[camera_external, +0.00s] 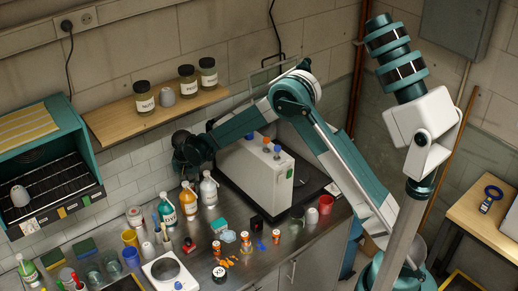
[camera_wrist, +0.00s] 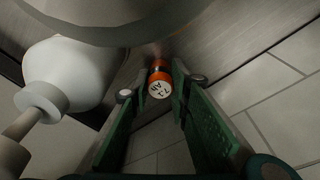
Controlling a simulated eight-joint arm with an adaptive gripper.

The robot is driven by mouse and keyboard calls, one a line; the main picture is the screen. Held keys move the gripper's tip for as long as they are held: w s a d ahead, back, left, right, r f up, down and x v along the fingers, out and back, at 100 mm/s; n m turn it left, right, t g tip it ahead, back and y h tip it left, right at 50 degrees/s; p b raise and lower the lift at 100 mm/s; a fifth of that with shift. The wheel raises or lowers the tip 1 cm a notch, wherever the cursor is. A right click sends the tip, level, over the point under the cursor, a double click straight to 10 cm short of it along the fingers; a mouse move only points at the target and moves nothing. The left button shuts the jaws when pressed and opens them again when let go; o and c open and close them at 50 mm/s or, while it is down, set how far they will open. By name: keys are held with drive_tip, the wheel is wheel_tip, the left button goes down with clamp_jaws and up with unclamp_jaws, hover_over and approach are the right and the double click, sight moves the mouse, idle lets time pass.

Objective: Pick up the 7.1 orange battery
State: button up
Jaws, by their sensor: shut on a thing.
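The orange battery (camera_wrist: 158,82) shows in the wrist view, with dark bands and a pale end face marked with what reads as 7.1. It lies between the tips of my green-fingered gripper (camera_wrist: 162,74), which is shut on it. In the external view, my gripper (camera_external: 190,155) hangs by the tiled wall, above the bottles at the back of the counter. I cannot make out the battery there. Its far end is hidden in the wrist view.
A white bottle (camera_external: 208,190) stands just below my gripper; a white bottle (camera_wrist: 68,75) is close at left in the wrist view. An amber bottle (camera_external: 188,200) and a teal bottle (camera_external: 166,210) stand beside it. A large pale box (camera_external: 255,172) is to the right.

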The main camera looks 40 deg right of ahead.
drive_tip(key=shift+r, duration=0.1)
drive_tip(key=shift+r, duration=0.65)
drive_tip(key=shift+a+f+h+b, duration=0.1)
drive_tip(key=shift+a+h+b, duration=0.2)
drive_tip(key=shift+a+h, duration=0.15)
drive_tip(key=shift+s+a+h+b, duration=0.1)
drive_tip(key=shift+a+h+b, duration=0.25)
drive_tip(key=shift+h, duration=0.9)
drive_tip(key=w+v, duration=0.1)
drive_tip(key=v, duration=0.5)
drive_tip(key=s+a+r+y+b, duration=0.1)
drive_tip(key=a, duration=0.9)
drive_tip(key=s+a+r+y+b, duration=0.1)
drive_tip(key=a+y, duration=0.1)
drive_tip(key=a, duration=0.8)
drive_tip(key=shift+s, duration=0.35)
drive_tip(key=shift+a+r, duration=0.1)
drive_tip(key=shift+a, duration=0.05)
drive_tip(key=shift+s+r, duration=0.1)
